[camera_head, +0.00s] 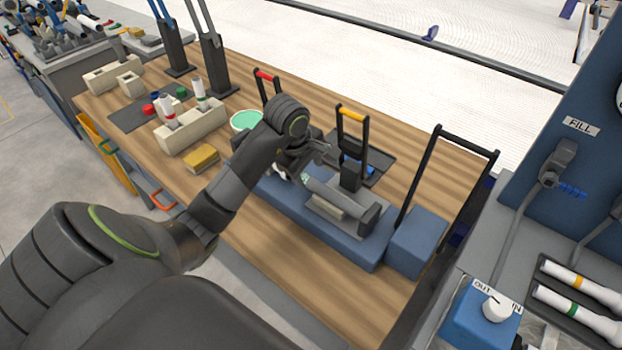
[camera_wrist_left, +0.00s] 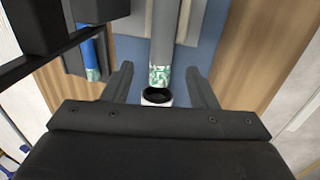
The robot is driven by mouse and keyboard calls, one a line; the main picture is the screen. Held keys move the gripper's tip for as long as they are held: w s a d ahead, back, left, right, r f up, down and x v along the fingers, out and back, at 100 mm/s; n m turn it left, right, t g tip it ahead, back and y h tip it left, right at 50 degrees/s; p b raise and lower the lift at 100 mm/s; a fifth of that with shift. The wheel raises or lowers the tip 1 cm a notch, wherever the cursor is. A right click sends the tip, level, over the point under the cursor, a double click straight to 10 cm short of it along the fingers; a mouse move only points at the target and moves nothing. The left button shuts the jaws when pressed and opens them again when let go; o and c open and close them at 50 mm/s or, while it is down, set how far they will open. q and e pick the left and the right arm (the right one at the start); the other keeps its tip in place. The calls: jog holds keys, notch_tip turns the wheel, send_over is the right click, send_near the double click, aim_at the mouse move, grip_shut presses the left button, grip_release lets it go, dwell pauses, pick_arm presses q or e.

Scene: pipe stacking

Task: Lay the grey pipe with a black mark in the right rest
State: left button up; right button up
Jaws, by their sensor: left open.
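A grey pipe (camera_head: 336,193) lies along the blue base in the head view, its near left end close to my left gripper (camera_head: 305,164). In the left wrist view the grey pipe (camera_wrist_left: 165,35) has a green-and-white speckled band, and a white ring with a dark opening shows at its near end. My left gripper (camera_wrist_left: 158,72) is open, with one finger on each side of the pipe's end and gaps visible on both sides. I cannot make out a black mark on the pipe for certain. My right gripper is not in view.
A yellow-topped black handle (camera_head: 352,112) stands behind the pipe, beside a dark tray (camera_head: 376,165) holding something blue. A blue block with a tall black frame (camera_head: 418,243) stands to the right. A yellow block (camera_head: 201,158) and a pale rack (camera_head: 190,128) are left.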

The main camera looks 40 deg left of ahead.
pick_arm(q)
jog(key=p+v, duration=0.7)
jog(key=v, duration=0.5)
jog(key=shift+p, duration=0.4)
